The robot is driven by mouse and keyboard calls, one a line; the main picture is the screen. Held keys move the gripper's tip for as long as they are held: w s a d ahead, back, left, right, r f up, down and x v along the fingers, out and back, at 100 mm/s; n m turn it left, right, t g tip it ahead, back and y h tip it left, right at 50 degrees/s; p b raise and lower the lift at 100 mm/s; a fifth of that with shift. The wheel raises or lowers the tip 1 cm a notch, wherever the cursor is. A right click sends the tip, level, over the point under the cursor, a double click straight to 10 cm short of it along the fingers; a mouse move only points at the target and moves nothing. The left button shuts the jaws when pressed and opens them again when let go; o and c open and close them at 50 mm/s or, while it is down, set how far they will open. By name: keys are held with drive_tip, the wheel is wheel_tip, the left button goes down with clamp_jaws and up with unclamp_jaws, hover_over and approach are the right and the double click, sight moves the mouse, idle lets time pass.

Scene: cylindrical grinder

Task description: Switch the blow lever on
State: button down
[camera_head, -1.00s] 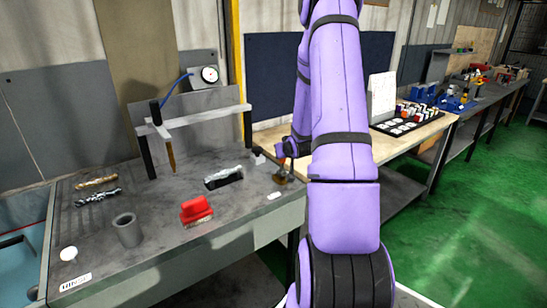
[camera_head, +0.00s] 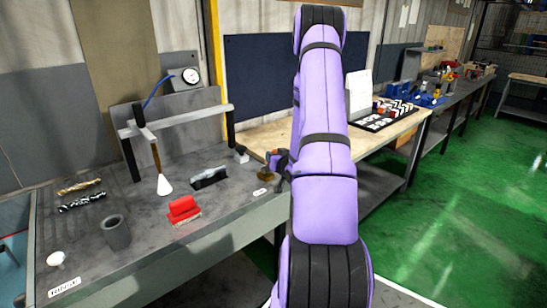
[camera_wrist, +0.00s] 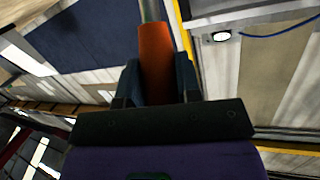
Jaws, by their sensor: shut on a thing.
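In the wrist view my gripper (camera_wrist: 158,82) is shut on the orange grip of the blow lever (camera_wrist: 155,52), with a grey metal rod running on beyond the grip. In the head view my gripper (camera_head: 279,159) is small and partly behind my arm at the bench's right end. The lever's brown base (camera_head: 265,173) shows just beside it. A brown nozzle (camera_head: 156,156) hangs from the white crossbar, and a white cone (camera_head: 164,185) spreads from its tip.
The grey bench (camera_head: 215,230) holds a red block (camera_head: 184,210), a grey cup (camera_head: 116,232), a dark clamp-like block (camera_head: 209,178), drill bits (camera_head: 80,188) and a white knob (camera_head: 56,259). A wooden table (camera_head: 255,139) stands behind. Green floor lies open at right.

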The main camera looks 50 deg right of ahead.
drive_tip(key=shift+f, duration=0.1)
drive_tip(key=c, duration=0.8)
unclamp_jaws()
drive_tip(key=v, duration=1.1)
drive_tip(key=shift+w, duration=0.1)
